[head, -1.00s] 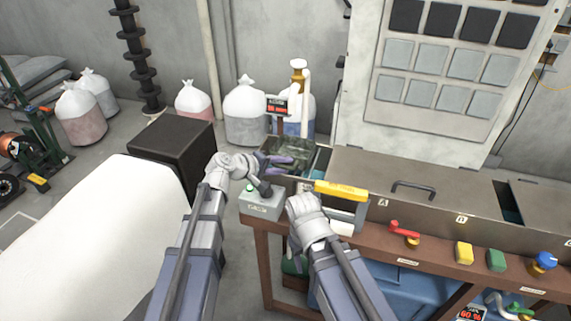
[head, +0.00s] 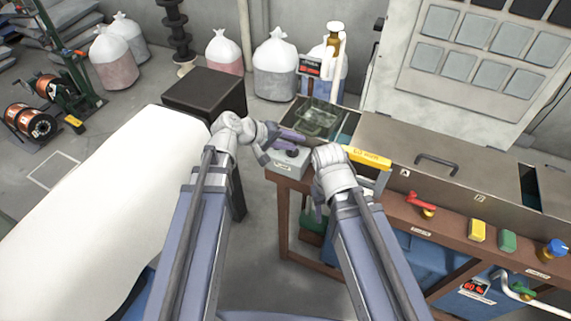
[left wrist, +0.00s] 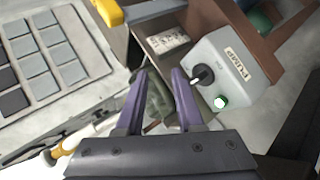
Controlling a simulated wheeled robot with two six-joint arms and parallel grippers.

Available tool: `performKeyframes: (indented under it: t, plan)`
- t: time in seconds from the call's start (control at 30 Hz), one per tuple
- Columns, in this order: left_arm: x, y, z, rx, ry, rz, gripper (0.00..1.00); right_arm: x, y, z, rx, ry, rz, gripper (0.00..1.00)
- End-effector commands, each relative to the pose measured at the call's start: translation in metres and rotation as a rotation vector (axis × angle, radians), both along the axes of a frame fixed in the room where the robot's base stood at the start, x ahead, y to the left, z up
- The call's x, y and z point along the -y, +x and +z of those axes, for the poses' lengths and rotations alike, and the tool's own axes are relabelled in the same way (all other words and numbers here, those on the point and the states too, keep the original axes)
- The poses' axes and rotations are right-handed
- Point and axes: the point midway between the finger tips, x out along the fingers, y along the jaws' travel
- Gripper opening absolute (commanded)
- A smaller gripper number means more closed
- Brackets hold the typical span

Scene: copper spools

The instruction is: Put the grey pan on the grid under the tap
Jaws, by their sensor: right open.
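The grey pan (head: 317,117), a dark greenish-grey open box, sits in the left end of the long metal trough, below the brass and white tap (head: 333,48). The grid under it cannot be made out. My left gripper (head: 290,142) is just in front of the pan, near the grey pump box, with its purple fingers apart and nothing seen held. In the left wrist view the fingers (left wrist: 158,75) stand open, with part of the pan showing behind them. My right gripper (head: 335,160) is by the trough's front near the yellow bar; its fingertips are hidden.
The pump box (head: 290,162) with its lever stands on the brown bench's left corner. The yellow bar (head: 367,158) lies along the trough front. A red valve (head: 420,202) and coloured blocks line the bench edge. A black box (head: 205,92) stands left.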

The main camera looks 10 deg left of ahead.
Motion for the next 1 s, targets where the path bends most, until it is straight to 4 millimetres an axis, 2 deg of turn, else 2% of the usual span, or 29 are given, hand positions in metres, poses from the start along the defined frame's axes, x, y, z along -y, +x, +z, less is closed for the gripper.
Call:
performKeyframes:
  t: [0.03,0.1,0.17,0.3,0.4,0.6,1.0]
  plan:
    - [0.018,-0.024,-0.017,-0.025,0.098,-0.093,0.37,0.000,0.000,0.000,0.000,0.000,0.000,0.50]
    - [0.031,-0.057,-0.041,-0.065,0.259,-0.224,0.37,0.000,0.000,0.000,0.000,0.000,0.000,0.50]
    - [0.035,-0.084,-0.059,-0.101,0.401,-0.332,0.37,0.000,0.000,0.000,0.000,0.000,0.000,0.50]
    - [0.025,-0.134,-0.084,-0.174,0.700,-0.535,0.37,0.000,0.000,0.000,0.000,0.000,0.000,0.50]
    - [0.013,-0.155,-0.089,-0.214,0.863,-0.627,0.37,0.000,0.000,0.000,0.000,0.000,0.000,0.50]
    - [-0.002,-0.172,-0.089,-0.252,1.024,-0.700,0.37,0.000,0.000,0.000,0.000,0.000,0.000,0.50]
    - [-0.004,-0.172,-0.088,-0.256,1.036,-0.702,0.37,0.000,0.000,0.000,0.000,0.000,0.000,0.50]
